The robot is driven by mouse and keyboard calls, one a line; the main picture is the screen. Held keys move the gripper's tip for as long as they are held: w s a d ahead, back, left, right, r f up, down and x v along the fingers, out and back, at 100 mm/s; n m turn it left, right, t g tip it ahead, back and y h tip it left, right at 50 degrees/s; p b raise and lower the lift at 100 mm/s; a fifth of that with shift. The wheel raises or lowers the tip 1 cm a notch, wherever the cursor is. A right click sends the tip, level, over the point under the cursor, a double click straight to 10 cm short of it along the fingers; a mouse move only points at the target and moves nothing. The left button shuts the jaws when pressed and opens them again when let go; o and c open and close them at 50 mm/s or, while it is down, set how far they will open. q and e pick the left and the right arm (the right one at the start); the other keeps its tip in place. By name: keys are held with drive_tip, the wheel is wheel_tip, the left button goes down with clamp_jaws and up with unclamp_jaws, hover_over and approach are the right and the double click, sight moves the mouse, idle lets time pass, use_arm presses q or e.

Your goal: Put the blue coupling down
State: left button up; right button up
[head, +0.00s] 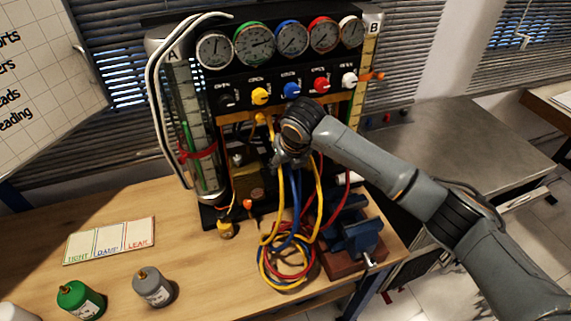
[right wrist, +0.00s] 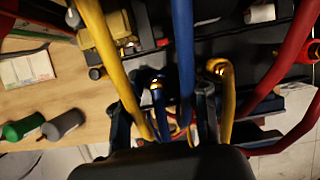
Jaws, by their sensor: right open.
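My right gripper (head: 287,158) is in front of the rig's lower panel, among hanging hoses. In the right wrist view its fingers (right wrist: 165,105) are apart. A blue hose (right wrist: 183,55) runs down between or just in front of them. A blue hose end with a brass glint, seemingly the blue coupling (right wrist: 157,82), shows between the fingers; I cannot tell whether it touches one. In the head view the arm hides the coupling, and the blue hose (head: 295,205) hangs below the gripper. My left gripper is not in view.
Yellow hoses (right wrist: 105,60) and red hoses (right wrist: 290,50) hang close on both sides. Coiled hoses (head: 285,262) lie beside a blue vise (head: 352,238).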

drive_tip(key=p+v, duration=0.6)
drive_tip(key=v, duration=0.5)
drive_tip(key=shift+r+p, duration=0.3)
drive_tip(key=shift+r, duration=0.1)
drive_tip(key=shift+s, duration=0.1)
